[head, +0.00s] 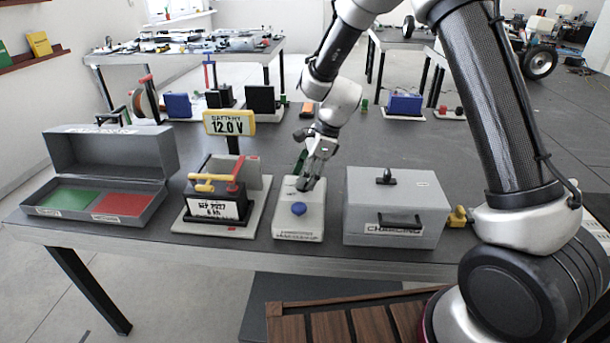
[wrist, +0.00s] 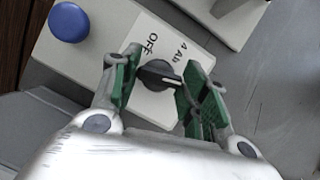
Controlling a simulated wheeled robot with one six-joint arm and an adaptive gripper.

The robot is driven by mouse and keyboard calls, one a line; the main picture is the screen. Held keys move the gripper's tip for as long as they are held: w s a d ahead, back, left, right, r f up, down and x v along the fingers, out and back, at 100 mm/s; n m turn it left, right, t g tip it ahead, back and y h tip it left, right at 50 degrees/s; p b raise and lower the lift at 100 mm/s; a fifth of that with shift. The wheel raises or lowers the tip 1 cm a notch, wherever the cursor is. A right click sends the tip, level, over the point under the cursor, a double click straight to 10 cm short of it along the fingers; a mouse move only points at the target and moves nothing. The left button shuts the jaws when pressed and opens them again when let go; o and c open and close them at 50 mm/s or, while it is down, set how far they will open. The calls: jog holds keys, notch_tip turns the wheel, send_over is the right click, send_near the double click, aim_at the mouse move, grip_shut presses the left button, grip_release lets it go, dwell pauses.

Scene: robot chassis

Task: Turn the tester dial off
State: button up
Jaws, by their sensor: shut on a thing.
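The tester (head: 300,218) is a pale box on the table with a blue button (head: 299,209) near its front. In the wrist view, its black dial (wrist: 155,75) sits on a white label (wrist: 150,103) reading OFF and what looks like 4 A. A white mark on the dial points to the right in that view, not at the word OFF. My gripper (wrist: 158,82) has its green-padded fingers on either side of the dial and is shut on it. In the head view, my gripper (head: 310,172) reaches down onto the back of the tester and hides the dial.
A battery (head: 217,210) with a 12.0 V display (head: 229,122) stands left of the tester. A grey box (head: 394,208) labelled CHARGING is close on the right. An open case (head: 110,165) with green and red pads lies far left. The table behind is partly clear.

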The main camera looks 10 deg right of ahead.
jog(key=n+g, duration=0.1)
jog(key=n, duration=0.1)
jog(key=n+g, duration=0.1)
jog(key=n, duration=0.2)
jog(key=shift+w+n+h, duration=0.15)
jog(key=shift+n+h, duration=0.15)
jog(key=shift+h, duration=0.1)
jog(key=n+h, duration=0.1)
jog(key=n, duration=0.2)
jog(key=n+g+h, duration=0.1)
jog(key=n, duration=0.2)
jog(key=shift+w+a+g, duration=0.1)
jog(key=shift+a+g, duration=0.05)
jog(key=shift+g, duration=0.15)
jog(key=n+h, duration=0.1)
jog(key=n, duration=0.2)
jog(key=n+h, duration=0.1)
jog(key=n, duration=0.2)
jog(key=shift+a+n, duration=0.15)
jog(key=shift+n, duration=0.25)
jog(key=n+h, duration=0.2)
jog(key=n, duration=0.3)
jog(key=shift+a, duration=0.1)
jog(key=shift+n, duration=0.3)
jog(key=o, duration=1)
